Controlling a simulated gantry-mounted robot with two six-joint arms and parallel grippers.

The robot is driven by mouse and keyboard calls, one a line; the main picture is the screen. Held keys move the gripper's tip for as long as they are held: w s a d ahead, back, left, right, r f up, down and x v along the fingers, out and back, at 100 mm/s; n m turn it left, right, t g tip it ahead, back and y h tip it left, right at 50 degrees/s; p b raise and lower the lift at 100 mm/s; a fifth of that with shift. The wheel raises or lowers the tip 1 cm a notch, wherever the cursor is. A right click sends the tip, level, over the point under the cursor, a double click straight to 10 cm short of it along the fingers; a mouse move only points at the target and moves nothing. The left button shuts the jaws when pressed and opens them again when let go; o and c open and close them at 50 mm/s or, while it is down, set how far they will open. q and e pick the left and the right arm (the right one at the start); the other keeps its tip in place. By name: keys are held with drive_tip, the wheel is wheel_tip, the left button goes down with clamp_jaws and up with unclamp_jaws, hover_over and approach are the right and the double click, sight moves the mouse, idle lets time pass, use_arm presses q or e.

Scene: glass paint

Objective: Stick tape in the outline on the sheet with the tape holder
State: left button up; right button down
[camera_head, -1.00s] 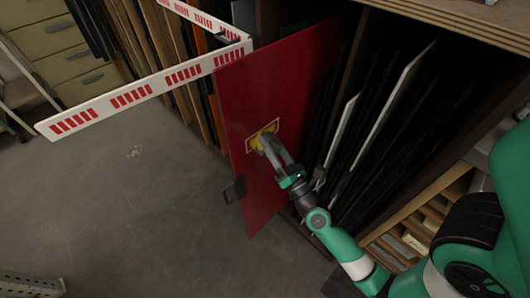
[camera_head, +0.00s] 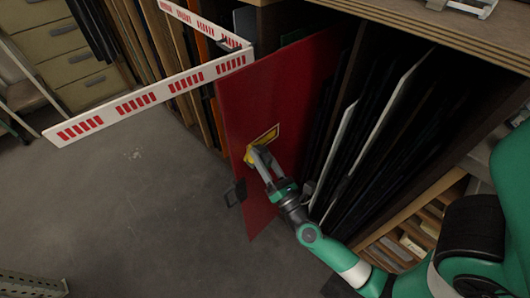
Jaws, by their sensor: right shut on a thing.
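The red sheet (camera_head: 250,108) stands upright, sticking out of the rack. A pale rectangular outline (camera_head: 271,134) is on its face; its upper right part shows and its lower left part is covered. My right gripper (camera_head: 258,161) is shut on the yellow tape holder (camera_head: 250,157), which is at the lower left end of the outline, at or very near the sheet. The gripper hides part of the holder, and I cannot tell whether tape is stuck down. My left gripper is not in view.
A red-and-white barrier (camera_head: 140,102) reaches out left of the sheet. A black handle (camera_head: 236,193) sits at the sheet's left edge. Dark and pale panels (camera_head: 391,97) fill the rack to the right. Grey floor (camera_head: 130,220) is clear at lower left.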

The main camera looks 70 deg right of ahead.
sight(271, 161)
drive_tip(key=s, duration=0.1)
drive_tip(key=s+a+b, duration=0.1)
drive_tip(key=s, duration=0.1)
drive_tip(key=s+a, duration=0.1)
drive_tip(key=shift+s+a+f, duration=0.1)
drive_tip(key=shift+s+a, duration=0.05)
drive_tip(key=shift+s, duration=0.15)
drive_tip(key=shift+s+a, duration=0.15)
drive_tip(key=shift+s, duration=0.3)
drive_tip(key=s, duration=0.1)
drive_tip(key=s+a+b, duration=0.1)
drive_tip(key=shift+s+a, duration=0.15)
drive_tip(key=shift+s, duration=0.15)
